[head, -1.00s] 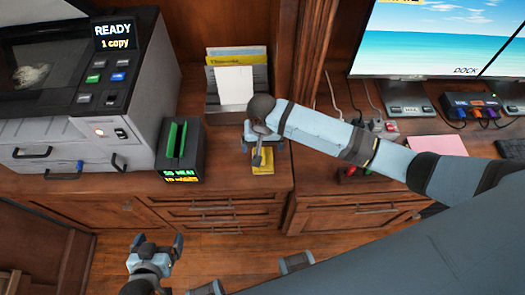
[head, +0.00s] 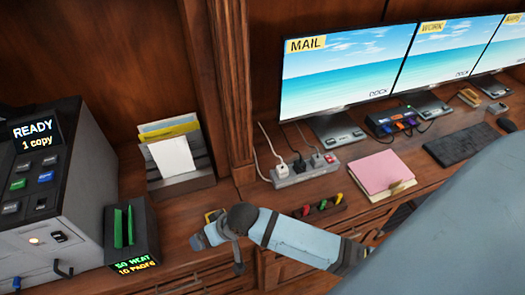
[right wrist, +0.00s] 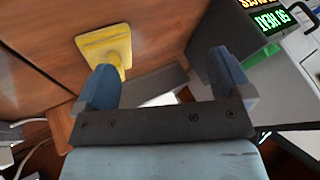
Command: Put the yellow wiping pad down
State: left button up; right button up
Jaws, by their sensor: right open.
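The yellow wiping pad (right wrist: 104,42) lies on the wooden cabinet top. In the right wrist view it is just beyond the left-hand fingertip, which overlaps its lower edge in the picture. In the head view only a small yellow part of the pad (head: 211,215) shows behind my right gripper. My right gripper (right wrist: 168,82) is open, with nothing between its fingers. In the head view the right gripper (head: 203,236) is low over the cabinet top beside the pad. My left gripper is not in view.
A paper holder (head: 184,186) is behind the pad. A power strip (head: 305,171), a pink folder (head: 380,172) and monitors (head: 345,75) are to the right.

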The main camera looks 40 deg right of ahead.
jog(key=s+d+f+n+t, duration=0.1)
jog(key=s+d+t, duration=0.1)
jog(key=s+d, duration=0.1)
jog(key=s+d+f+n+t+h, duration=0.1)
jog(key=s+d+t, duration=0.1)
jog(key=s+d, duration=0.1)
jog(key=s+d+f+n+t, duration=0.1)
jog(key=s+d, duration=0.2)
jog(key=s, duration=0.2)
jog(key=shift+t+h, duration=0.3)
jog(key=shift+t, duration=0.1)
jog(key=shift+r, duration=0.1)
jog(key=r+p, duration=0.5)
jog(key=shift+s+d, duration=0.1)
jog(key=shift+d, duration=0.15)
jog(key=shift+o, duration=0.3)
jog(key=shift+a+r, duration=0.1)
jog(key=shift+r, duration=0.05)
